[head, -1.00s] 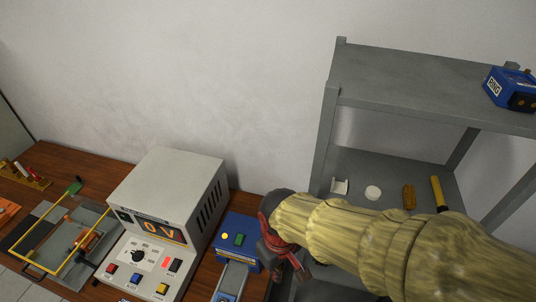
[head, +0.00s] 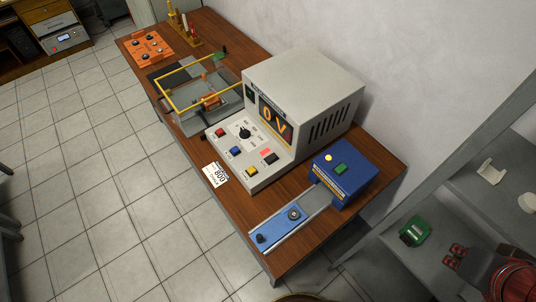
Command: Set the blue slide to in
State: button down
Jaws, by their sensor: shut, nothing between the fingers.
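The blue slide (head: 277,228) lies on a grey rail that runs from the blue box (head: 350,180) to the front edge of the wooden table. It sits at the outer, front part of the rail, with bare grey rail between it and the box.
A grey instrument (head: 305,90) reading "0 V" stands left of the blue box. A yellow-framed apparatus (head: 200,90) and an orange board (head: 149,48) are farther left. A green object (head: 415,231) lies on the shelf. A shelf post (head: 440,150) stands between table and gripper.

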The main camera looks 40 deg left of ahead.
aim_at(266, 236)
jog(key=u, duration=2.2)
jog(key=j+u, duration=0.2)
jog(key=j, duration=0.1)
